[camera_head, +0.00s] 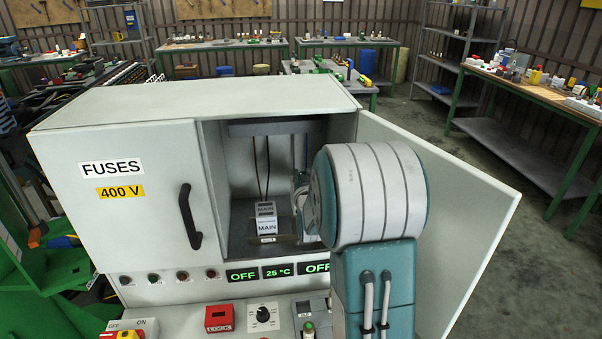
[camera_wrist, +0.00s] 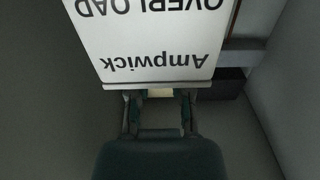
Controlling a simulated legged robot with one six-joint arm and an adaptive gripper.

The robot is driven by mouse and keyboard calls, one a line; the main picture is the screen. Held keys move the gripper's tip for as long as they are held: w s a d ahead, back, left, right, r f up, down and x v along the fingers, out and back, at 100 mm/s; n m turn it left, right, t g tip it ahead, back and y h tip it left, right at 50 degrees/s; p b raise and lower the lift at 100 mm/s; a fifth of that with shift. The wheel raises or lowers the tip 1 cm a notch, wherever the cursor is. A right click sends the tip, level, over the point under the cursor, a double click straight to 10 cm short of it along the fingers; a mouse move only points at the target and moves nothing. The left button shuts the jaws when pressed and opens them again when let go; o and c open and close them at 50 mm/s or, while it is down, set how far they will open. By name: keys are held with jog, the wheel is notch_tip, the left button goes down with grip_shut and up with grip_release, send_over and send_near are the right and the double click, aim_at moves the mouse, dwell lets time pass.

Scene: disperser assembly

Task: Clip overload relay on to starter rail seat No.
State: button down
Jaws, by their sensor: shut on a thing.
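The overload relay (camera_wrist: 150,35) is a white block with upside-down "OVERLOAD" and "Ampwick" lettering in the wrist view. My gripper (camera_wrist: 160,97) is shut on its near edge, one finger on each side. The far end of the relay is out of frame. In the head view my arm reaches into the open right bay of the cabinet (camera_head: 230,98). It hides the relay and most of my gripper there. A block marked "MAIN" (camera_head: 266,222) stands on the bay floor, left of my arm. I cannot make out the starter rail seat.
The "FUSES" door (camera_head: 140,215) is shut on the left. The right door (camera_head: 480,205) stands open beside my arm. Dark cables (camera_head: 262,165) hang at the bay's back. A dark block (camera_wrist: 228,83) and a side wall lie to the right in the wrist view.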

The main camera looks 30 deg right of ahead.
jog(key=shift+d+f, duration=0.25)
jog(key=shift+f, duration=0.95)
jog(key=shift+a+f, duration=0.25)
jog(key=shift+f, duration=0.85)
jog(key=shift+d+f, duration=0.1)
jog(key=shift+f, duration=0.1)
jog(key=shift+f, duration=1.3)
jog(key=shift+c, duration=2.3)
grip_release()
jog(key=shift+s, duration=0.15)
jog(key=v, duration=1.2)
